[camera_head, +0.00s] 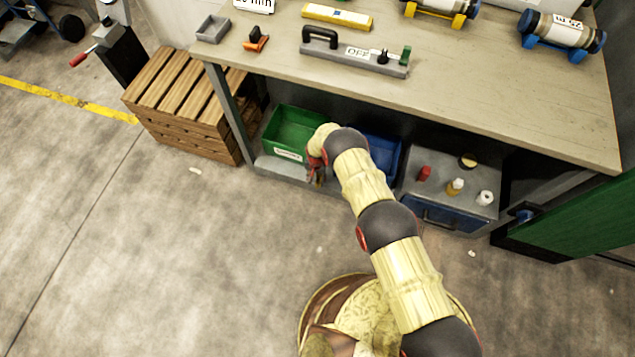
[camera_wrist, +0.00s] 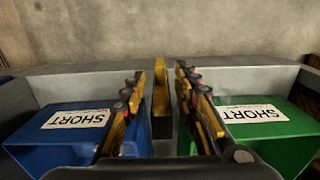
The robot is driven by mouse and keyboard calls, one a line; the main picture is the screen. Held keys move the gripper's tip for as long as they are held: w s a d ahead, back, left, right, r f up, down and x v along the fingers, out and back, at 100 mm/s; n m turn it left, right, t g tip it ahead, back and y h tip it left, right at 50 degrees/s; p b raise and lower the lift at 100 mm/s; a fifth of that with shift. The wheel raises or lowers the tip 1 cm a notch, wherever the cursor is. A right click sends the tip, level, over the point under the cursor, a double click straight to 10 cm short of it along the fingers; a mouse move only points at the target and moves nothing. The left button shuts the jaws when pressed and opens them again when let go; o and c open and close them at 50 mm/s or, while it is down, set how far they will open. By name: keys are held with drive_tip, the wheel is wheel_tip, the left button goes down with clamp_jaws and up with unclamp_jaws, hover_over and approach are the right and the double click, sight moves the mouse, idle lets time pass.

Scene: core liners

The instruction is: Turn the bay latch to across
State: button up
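The bay latch looks to be the yellow bar with a dark near end (camera_wrist: 161,105) between the two bins in the wrist view. It points away from the camera, in line with the gap between the bins. My gripper (camera_wrist: 160,82) is open, one finger on each side of this bar, with narrow gaps that appear clear of it. In the head view my gripper (camera_head: 316,176) is low at the front of the bins, and I cannot make out the latch there. The blue bin (camera_wrist: 65,150) and green bin (camera_wrist: 285,140) both carry SHORT labels.
The green bin (camera_head: 290,125) and blue bin (camera_head: 384,150) sit in a grey tray (camera_head: 283,170) under the workbench (camera_head: 470,105). A grey-topped blue cabinet (camera_head: 450,190) with small bottles stands to the right. A wooden crate (camera_head: 180,110) stands left. The floor in front is mostly clear.

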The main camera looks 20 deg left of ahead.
sight(317, 183)
wheel_tip(317, 183, down, 5)
drive_tip(key=shift+f+b, duration=0.2)
drive_tip(key=shift+b, duration=0.75)
drive_tip(key=c, duration=0.3)
drive_tip(key=c, duration=0.4)
drive_tip(key=shift+d, duration=0.1)
clamp_jaws()
